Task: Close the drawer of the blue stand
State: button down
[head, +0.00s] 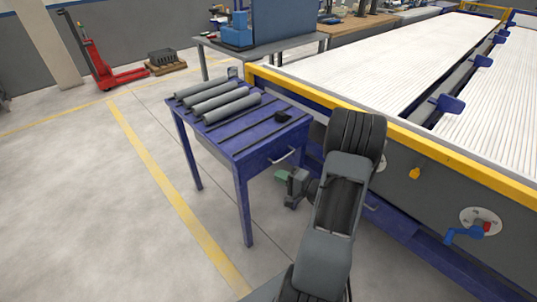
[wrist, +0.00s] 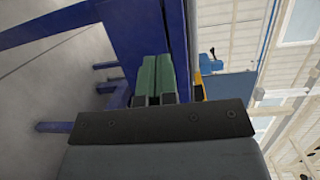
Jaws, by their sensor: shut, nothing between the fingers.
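The blue stand (head: 215,137) stands left of the conveyor, its top carrying several grey pipes (head: 218,101). Its drawer front (head: 262,165) faces my arm and has a pale bar handle (head: 283,157). No clear gap shows around the drawer front, but I cannot tell whether it is fully flush. My gripper (head: 283,176), with green fingers, is just below and in front of the handle, apart from it as far as I can see. In the wrist view the green fingers (wrist: 158,76) are together and empty, beside a blue surface of the stand (wrist: 115,28).
The yellow-edged conveyor (head: 400,139) runs close along the right side. A grey workbench (head: 258,52) stands behind. The floor left of the stand is open, with a red pallet jack (head: 105,72) far back.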

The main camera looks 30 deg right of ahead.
aim_at(265, 153)
jog(key=d+f+m+t+h, duration=0.2)
jog(key=d+h, duration=0.2)
jog(key=d, duration=0.1)
jog(key=w, duration=0.3)
jog(key=w+a, duration=0.1)
jog(key=w, duration=0.3)
jog(key=w+a, duration=0.1)
jog(key=w, duration=0.3)
jog(key=shift+w, duration=0.75)
jog(key=shift+b, duration=0.3)
